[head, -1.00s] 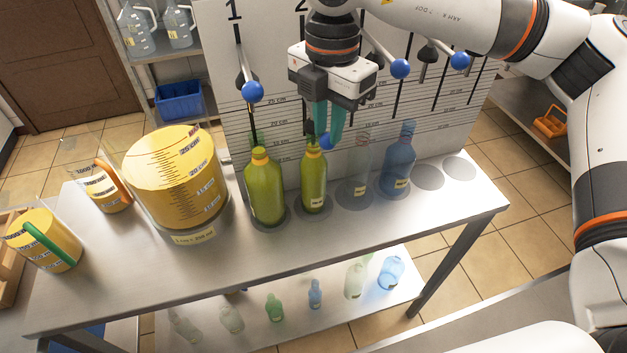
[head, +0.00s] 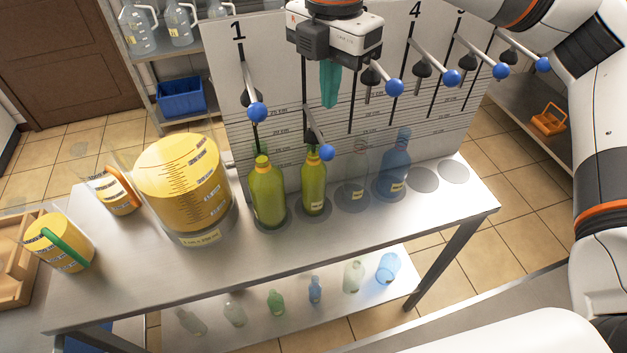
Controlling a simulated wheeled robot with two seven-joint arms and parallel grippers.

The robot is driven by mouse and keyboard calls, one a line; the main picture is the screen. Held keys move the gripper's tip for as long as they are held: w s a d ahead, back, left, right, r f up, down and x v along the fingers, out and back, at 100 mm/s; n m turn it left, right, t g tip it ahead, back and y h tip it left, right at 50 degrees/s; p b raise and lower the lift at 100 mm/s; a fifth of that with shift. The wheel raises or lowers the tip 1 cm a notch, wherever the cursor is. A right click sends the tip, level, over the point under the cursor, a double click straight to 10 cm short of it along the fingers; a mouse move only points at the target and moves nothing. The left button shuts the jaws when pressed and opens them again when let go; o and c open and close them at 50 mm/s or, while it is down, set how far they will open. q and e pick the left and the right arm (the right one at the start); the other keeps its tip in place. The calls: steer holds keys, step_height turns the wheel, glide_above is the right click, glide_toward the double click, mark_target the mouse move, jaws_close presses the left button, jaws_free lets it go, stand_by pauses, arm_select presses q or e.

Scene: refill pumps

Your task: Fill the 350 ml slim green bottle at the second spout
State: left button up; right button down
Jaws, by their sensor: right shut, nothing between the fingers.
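A slim green bottle (head: 313,190) stands upright on the second round pad, in front of the panel, with its neck under the second spout. An orange band shows at its neck; its label is too small to read. The second spout's lever ends in a blue ball (head: 327,152), which hangs lower than the other balls, close beside the bottle's top. My right gripper (head: 329,101) is shut and empty, teal fingers pointing down, above that lever and apart from it. My left gripper is not in view.
A wider green bottle (head: 267,195) stands under spout 1. A clear bottle (head: 355,187) and a blue bottle (head: 393,172) stand to the right, then two bare pads. A large yellow-filled container (head: 182,185) stands left.

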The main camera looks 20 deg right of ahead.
steer(key=shift+r+p, duration=0.6)
steer(key=shift+r, duration=0.85)
steer(key=c, duration=1.7)
jaws_free()
steer(key=shift+r, duration=0.1)
step_height(320, 180, up, 19)
steer(key=p, duration=0.6)
